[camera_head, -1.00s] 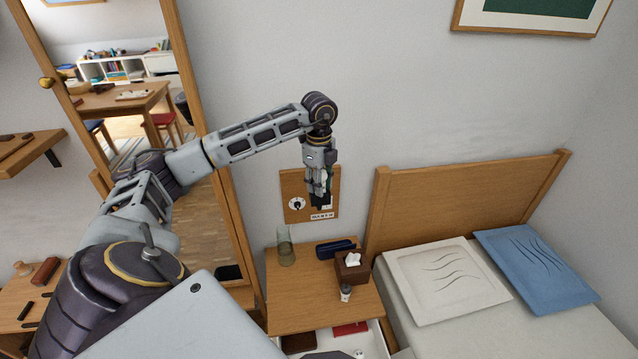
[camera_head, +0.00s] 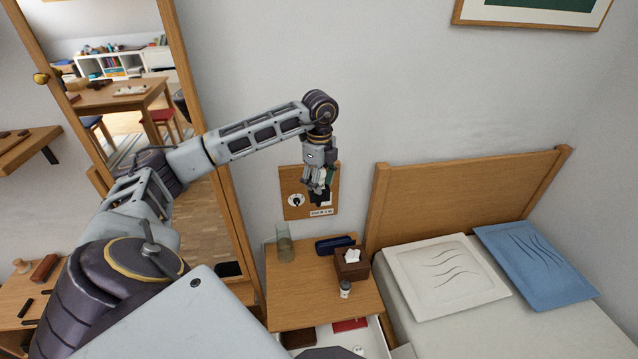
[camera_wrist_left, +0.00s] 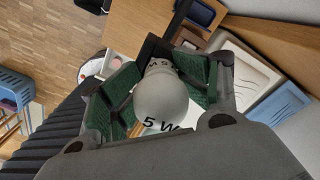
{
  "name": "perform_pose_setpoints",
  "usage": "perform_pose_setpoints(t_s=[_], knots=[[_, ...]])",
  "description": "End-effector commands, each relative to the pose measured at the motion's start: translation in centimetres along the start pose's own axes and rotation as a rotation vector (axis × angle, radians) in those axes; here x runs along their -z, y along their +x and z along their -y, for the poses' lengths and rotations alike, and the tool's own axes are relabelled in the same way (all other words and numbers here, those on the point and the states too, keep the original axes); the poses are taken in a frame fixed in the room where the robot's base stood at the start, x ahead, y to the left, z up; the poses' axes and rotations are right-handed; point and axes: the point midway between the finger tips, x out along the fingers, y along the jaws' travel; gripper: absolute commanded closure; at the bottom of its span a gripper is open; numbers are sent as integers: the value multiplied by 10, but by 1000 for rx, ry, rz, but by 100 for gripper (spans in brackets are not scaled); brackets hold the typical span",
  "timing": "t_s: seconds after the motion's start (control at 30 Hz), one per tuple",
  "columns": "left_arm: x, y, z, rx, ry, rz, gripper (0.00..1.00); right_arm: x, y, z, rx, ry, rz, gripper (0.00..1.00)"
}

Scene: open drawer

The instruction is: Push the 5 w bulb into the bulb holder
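The white round bulb (camera_wrist_left: 160,103), marked 5 W, sits between the green pads of my left gripper (camera_wrist_left: 160,88) in the left wrist view. Its globe faces the camera and the pads close in on both sides. Its far end points at a black part (camera_wrist_left: 152,48), seemingly the bulb holder; whether they touch is hidden. In the head view my left gripper (camera_head: 320,184) points down in front of a wooden wall board (camera_head: 290,178), and the bulb is hard to make out there. My right gripper is out of view.
The board carries a white dial (camera_head: 296,200) and a small label (camera_head: 321,212). Below stands a bedside table (camera_head: 290,310) with a glass (camera_head: 284,247), a dark blue case (camera_head: 335,245), a tissue box (camera_head: 351,264) and a small bottle (camera_head: 345,289). Its drawer is open. A bed stands at the right.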

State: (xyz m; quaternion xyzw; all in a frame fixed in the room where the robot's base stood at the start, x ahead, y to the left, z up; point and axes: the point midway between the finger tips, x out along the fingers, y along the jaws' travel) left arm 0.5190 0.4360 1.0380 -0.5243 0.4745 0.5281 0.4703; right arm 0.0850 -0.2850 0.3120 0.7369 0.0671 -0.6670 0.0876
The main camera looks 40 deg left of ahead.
Motion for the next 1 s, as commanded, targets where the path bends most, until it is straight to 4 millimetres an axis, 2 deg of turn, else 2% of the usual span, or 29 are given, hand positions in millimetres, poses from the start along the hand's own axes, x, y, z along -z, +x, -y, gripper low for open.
perform_pose_setpoints(t_s=[0.7, 1.0], knots=[[0, -88, 0, 7, -1, 0, 47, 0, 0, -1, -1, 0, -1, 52], [0, -107, 0, 6, -1, 0, 47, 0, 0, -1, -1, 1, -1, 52]])
